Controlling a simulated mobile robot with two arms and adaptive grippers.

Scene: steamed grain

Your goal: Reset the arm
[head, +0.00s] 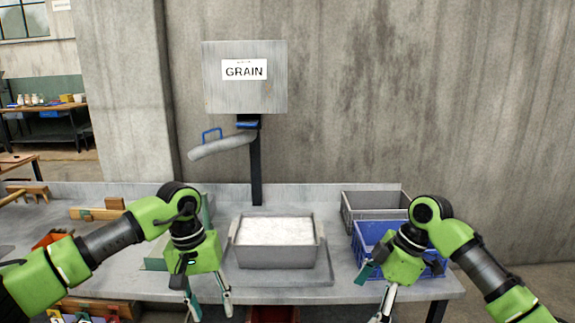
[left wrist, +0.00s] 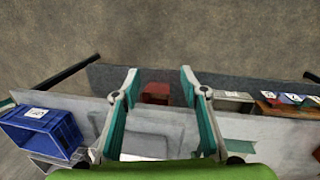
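My left gripper (head: 208,300) hangs in front of the table's front edge, left of the grain tray, fingers pointing down. In the left wrist view its two fingers (left wrist: 158,76) stand well apart with nothing between them. My right gripper (head: 373,292) hangs over the front right of the table, in front of the blue crate. Its fingers are spread and I see nothing between them. Both arms are bent at the elbow, one on each side of the table.
A metal pan of white grain (head: 275,254) sits mid-table on a flat tray (head: 318,272). Behind it stands the GRAIN dispenser (head: 245,92) with a spout and blue handle. A grey crate (head: 374,200) and blue crate (head: 431,243) are at right. Wooden pieces (head: 95,213) lie left.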

